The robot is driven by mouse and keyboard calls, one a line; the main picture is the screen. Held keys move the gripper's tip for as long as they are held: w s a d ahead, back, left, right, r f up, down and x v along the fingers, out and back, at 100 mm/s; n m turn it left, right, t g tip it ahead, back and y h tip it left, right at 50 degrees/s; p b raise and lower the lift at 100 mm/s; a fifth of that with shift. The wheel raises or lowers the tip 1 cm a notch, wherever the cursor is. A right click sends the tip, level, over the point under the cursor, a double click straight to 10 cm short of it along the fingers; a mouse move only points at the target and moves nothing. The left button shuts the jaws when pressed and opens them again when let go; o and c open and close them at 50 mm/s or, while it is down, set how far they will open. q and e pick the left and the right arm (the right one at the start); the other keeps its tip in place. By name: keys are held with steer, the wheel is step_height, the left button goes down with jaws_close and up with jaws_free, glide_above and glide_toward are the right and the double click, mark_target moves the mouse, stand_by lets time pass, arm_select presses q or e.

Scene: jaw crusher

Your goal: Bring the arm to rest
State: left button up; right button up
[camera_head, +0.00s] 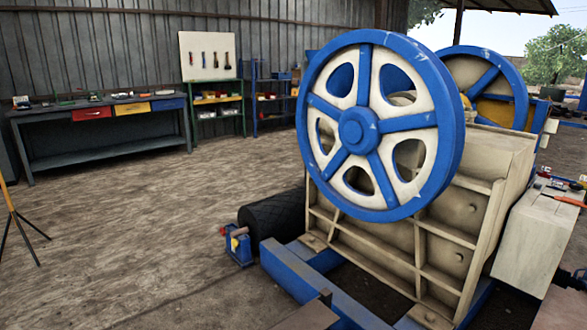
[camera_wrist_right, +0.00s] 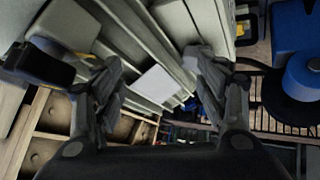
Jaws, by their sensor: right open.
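My right gripper (camera_wrist_right: 157,72) shows in the right wrist view with its two dark fingers spread wide apart. Nothing is held between the fingers. Beyond them are pale, ribbed machine surfaces and a small white panel (camera_wrist_right: 154,85). In the head view, a small dark part shows at the lower right edge beside the pale box; I cannot tell whether it belongs to my right arm. My left gripper is not in either view.
The jaw crusher's blue and cream flywheel (camera_head: 372,126) fills the centre right of the head view. A pale box (camera_head: 535,240) with small tools on top stands at its right. A workbench (camera_head: 108,150) stands at the back left. The floor at left is mostly open.

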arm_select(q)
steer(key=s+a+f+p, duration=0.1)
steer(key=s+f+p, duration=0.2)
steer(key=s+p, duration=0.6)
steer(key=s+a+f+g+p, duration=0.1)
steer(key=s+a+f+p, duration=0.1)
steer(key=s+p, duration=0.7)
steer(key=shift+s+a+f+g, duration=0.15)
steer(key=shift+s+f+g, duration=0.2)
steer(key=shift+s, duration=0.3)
arm_select(e)
steer(key=s+f+g, duration=0.2)
steer(key=s+f, duration=0.1)
steer(key=s, duration=0.8)
steer(key=s+f+g, duration=0.3)
steer(key=s+f, duration=0.1)
steer(key=s, duration=0.8)
steer(key=s+d+f+g, duration=0.1)
steer(key=s+f, duration=0.3)
steer(key=s, duration=0.8)
steer(key=shift+s+f+m+g+y, duration=0.25)
steer(key=shift+m+g+y, duration=0.15)
steer(key=shift+g, duration=0.4)
